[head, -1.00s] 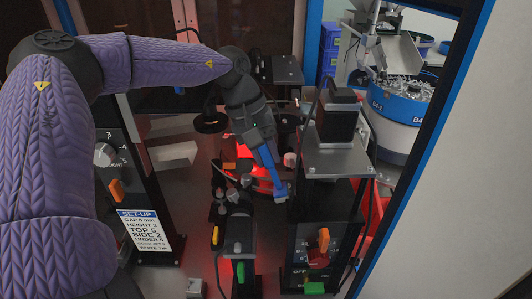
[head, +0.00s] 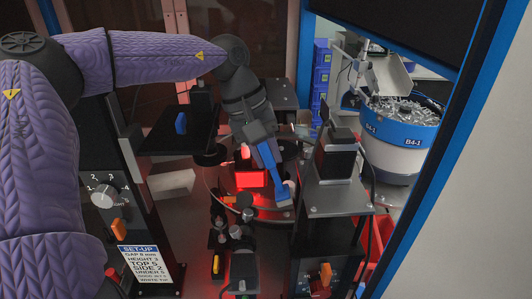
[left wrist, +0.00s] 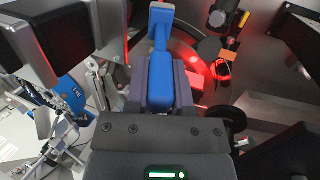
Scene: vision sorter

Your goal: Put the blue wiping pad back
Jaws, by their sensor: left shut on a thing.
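The blue wiping pad (head: 268,170) is a long blue handle with a flat end, whose end face looks pale in the head view. My left gripper (head: 258,138) is shut on its handle. The tool slants down over the right part of the round dial, beside the black camera block. In the left wrist view my left gripper (left wrist: 160,85) has its two fingers on either side of the blue handle (left wrist: 163,60), with the wider end pointing away from me. I cannot tell whether the end touches anything. My right gripper is not in view.
A red-lit block (head: 250,179) sits by the round dial (head: 213,180). A black camera block (head: 336,160) on a grey bracket stands close right. A black plate with a blue piece (head: 181,123) is at left. A blue-white feeder bowl (head: 402,130) stands back right.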

